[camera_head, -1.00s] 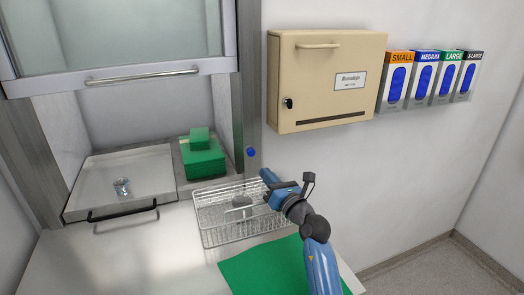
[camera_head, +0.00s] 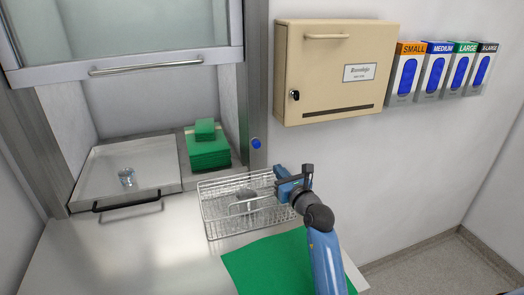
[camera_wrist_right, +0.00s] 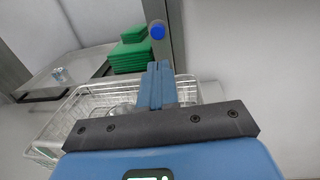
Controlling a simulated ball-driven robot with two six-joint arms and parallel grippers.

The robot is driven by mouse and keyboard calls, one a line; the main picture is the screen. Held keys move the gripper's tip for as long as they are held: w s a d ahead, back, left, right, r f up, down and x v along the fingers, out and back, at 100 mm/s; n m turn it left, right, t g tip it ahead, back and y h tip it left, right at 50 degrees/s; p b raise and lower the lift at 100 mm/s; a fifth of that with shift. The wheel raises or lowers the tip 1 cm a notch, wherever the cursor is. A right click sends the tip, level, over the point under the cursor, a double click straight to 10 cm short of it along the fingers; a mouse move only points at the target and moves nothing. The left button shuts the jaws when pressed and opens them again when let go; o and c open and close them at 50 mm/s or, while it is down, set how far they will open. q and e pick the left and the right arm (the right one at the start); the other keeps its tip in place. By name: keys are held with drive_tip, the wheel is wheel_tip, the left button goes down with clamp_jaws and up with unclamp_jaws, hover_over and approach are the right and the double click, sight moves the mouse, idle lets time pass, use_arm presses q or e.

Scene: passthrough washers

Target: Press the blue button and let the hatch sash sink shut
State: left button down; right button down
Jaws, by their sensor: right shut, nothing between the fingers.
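The blue button (camera_head: 256,144) sits on the hatch's right metal post, and it also shows in the right wrist view (camera_wrist_right: 157,32). The hatch sash (camera_head: 120,40) is a glass pane in a pale frame with a bar handle (camera_head: 145,69). It is raised, and the hatch opening below it is open. My right gripper (camera_head: 279,172) is shut and empty, below and slightly right of the button, above the wire basket. In the right wrist view its shut fingers (camera_wrist_right: 157,72) point toward the button, with a gap between. My left gripper is not in view.
A wire basket (camera_head: 207,212) with metal items stands on the counter under my right gripper. Green folded cloths (camera_head: 208,153) and a tray (camera_head: 100,170) holding a glass (camera_head: 127,177) sit in the hatch. A beige cabinet (camera_head: 336,72) and glove boxes (camera_head: 405,72) hang on the right wall.

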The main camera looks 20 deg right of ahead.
drive_tip(key=p, duration=0.3)
approach(258, 146)
drive_tip(key=w, duration=0.5)
drive_tip(key=shift+a+r, duration=0.2)
drive_tip(key=shift+a, duration=0.1)
drive_tip(key=shift+w+a+f, duration=0.1)
drive_tip(key=shift+w, duration=0.75)
